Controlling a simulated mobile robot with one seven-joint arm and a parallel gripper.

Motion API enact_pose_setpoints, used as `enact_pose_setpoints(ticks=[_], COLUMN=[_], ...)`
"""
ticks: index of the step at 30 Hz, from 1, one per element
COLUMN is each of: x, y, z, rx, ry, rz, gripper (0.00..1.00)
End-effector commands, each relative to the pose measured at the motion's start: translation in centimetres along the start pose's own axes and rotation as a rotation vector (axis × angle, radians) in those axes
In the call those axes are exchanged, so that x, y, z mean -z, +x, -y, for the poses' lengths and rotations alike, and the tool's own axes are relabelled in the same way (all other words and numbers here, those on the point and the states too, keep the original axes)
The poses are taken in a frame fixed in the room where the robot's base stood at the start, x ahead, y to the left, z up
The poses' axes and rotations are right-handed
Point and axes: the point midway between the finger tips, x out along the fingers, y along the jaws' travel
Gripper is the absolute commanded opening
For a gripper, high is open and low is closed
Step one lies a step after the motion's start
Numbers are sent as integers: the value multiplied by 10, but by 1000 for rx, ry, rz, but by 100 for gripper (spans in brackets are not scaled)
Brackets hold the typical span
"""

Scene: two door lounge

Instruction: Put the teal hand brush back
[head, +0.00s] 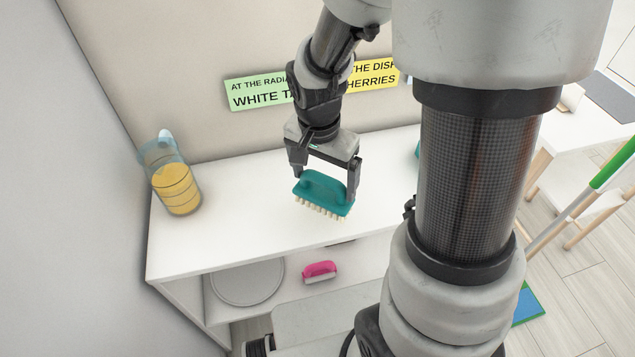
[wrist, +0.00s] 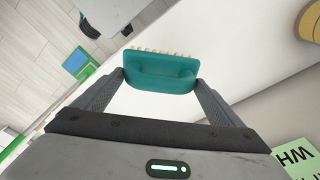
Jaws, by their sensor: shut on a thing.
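The teal hand brush (head: 322,191) is in my gripper (head: 323,182), over the white top of the shelf unit (head: 240,220). Its pale bristles point down. My gripper is shut on the brush, with one finger at each end of it. In the wrist view the teal brush (wrist: 160,74) sits between my two fingertips. I cannot tell for sure whether the bristles touch the top or hang just above it.
A clear jug of yellow contents (head: 176,187) stands at the top's left end. A pink brush (head: 320,271) and a round grey plate (head: 248,283) are on the lower shelf. Green (head: 258,91) and yellow (head: 373,77) signs are on the wall. Another teal thing is mostly hidden behind my arm.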

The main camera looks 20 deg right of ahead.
Motion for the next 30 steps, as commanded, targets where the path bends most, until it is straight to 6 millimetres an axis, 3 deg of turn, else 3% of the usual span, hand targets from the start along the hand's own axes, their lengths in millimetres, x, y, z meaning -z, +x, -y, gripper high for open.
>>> enact_pose_setpoints(ticks=[13,24,25,27,30], x=[-6,-6,-6,-6,-6], y=[50,55,55,54,54], z=[0,0,0,0,0], rx=[-2,1,0,0,0], ry=[3,4,4,4,4], rz=[1,-1,0,0,0], gripper=[70,70,92,100,100])
